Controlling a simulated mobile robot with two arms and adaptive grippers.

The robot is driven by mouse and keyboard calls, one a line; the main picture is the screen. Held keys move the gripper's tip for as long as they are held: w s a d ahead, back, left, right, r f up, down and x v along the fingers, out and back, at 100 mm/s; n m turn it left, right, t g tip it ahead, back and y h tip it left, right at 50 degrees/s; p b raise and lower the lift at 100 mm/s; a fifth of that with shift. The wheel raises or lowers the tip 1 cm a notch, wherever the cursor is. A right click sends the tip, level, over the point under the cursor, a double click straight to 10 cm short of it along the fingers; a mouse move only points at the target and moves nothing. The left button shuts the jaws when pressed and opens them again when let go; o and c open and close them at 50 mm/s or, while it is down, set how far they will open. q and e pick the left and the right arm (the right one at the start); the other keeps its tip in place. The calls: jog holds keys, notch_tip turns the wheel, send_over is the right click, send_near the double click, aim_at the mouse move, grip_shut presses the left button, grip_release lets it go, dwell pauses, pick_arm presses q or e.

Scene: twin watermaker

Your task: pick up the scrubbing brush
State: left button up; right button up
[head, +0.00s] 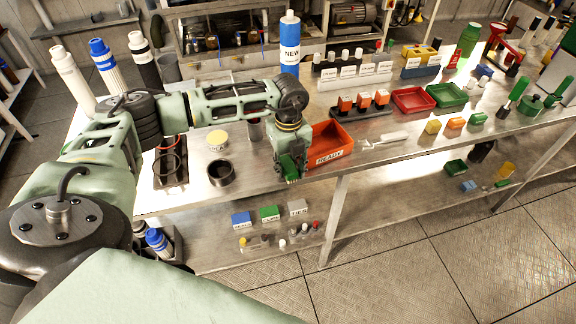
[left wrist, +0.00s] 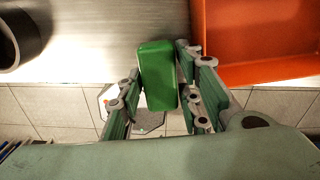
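The scrubbing brush appears to be the green block-shaped thing (left wrist: 158,75) between my left fingers; its bristles cannot be made out clearly. In the head view the green brush (head: 291,168) shows low at the fingertips, partly hidden by the gripper. My left gripper (head: 285,160) points down at the table's front edge, just left of the orange-red bin. My right gripper is not in view.
The orange-red bin (head: 330,153) labelled READY stands close on the right of the gripper. A dark round cup (head: 221,172) stands to the left. A white-handled tool (head: 385,140) lies right of the bin. A blue-white bottle (head: 289,45) stands behind my arm.

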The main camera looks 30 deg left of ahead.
aim_at(289, 164)
pick_arm(q)
grip_shut()
dwell(0.4)
jog(key=shift+r+b, duration=0.4)
jog(key=shift+r, duration=0.2)
notch_tip(289, 164, up, 2)
jog(key=shift+r+b, duration=0.2)
jog(key=shift+b, duration=0.3)
jog(key=s+d+r+b, duration=0.2)
jog(key=d+r, duration=0.5)
jog(key=d, duration=0.4)
jog(key=shift+d+r+b, duration=0.2)
jog(key=shift+d+b, duration=0.05)
jog(key=shift+b, duration=0.25)
jog(key=shift+s, duration=0.1)
